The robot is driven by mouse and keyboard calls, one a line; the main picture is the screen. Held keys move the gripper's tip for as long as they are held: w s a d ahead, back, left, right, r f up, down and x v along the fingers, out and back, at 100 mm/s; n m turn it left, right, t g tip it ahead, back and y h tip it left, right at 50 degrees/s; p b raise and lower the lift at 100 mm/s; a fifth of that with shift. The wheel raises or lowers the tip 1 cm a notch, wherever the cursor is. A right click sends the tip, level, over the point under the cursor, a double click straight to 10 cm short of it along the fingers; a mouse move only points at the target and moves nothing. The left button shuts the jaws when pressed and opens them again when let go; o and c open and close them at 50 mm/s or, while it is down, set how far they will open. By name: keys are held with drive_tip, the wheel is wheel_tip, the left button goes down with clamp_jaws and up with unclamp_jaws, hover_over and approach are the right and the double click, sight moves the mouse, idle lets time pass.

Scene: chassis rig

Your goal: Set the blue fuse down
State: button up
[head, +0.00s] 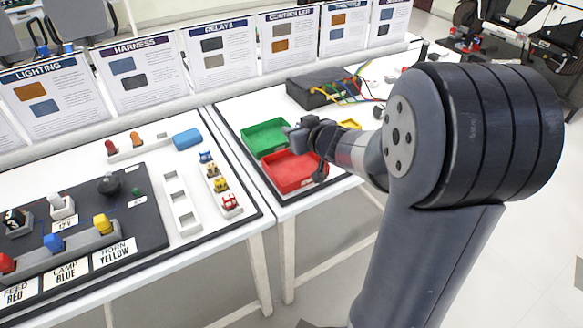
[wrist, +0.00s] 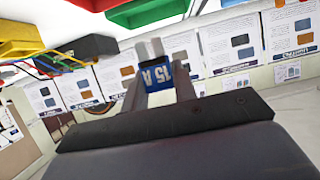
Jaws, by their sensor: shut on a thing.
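The blue fuse (wrist: 157,76), marked 15 A, is between the fingers of my gripper (wrist: 160,85) in the wrist view, with its pale prongs pointing away from the palm. My gripper (head: 294,136) is shut on it. In the head view the gripper is over the green bin (head: 258,131) and the red bin (head: 284,178) on the right-hand table. The held fuse is hard to make out there. Another small blue fuse (head: 206,156) stands at the far end of a white rack on the left-hand table.
The rack (head: 215,180) also holds yellow and red fuses. An empty white slotted holder (head: 181,204) lies beside it. A dark panel (head: 150,225) with coloured parts is at left. A black box (head: 312,92) with wires and a yellow bin (head: 350,124) stand behind my arm.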

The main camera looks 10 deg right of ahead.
wheel_tip(320, 180, down, 9)
drive_tip(key=b, duration=0.5)
drive_tip(key=shift+f, duration=0.2)
drive_tip(key=shift+f, duration=0.15)
drive_tip(key=o, duration=0.9)
drive_tip(key=shift+o, duration=0.2)
drive_tip(key=shift+s+r, duration=0.2)
drive_tip(key=shift+r, duration=0.15)
drive_tip(key=p+v, duration=0.4)
drive_tip(key=v, duration=0.7)
drive_tip(key=shift+s, duration=0.3)
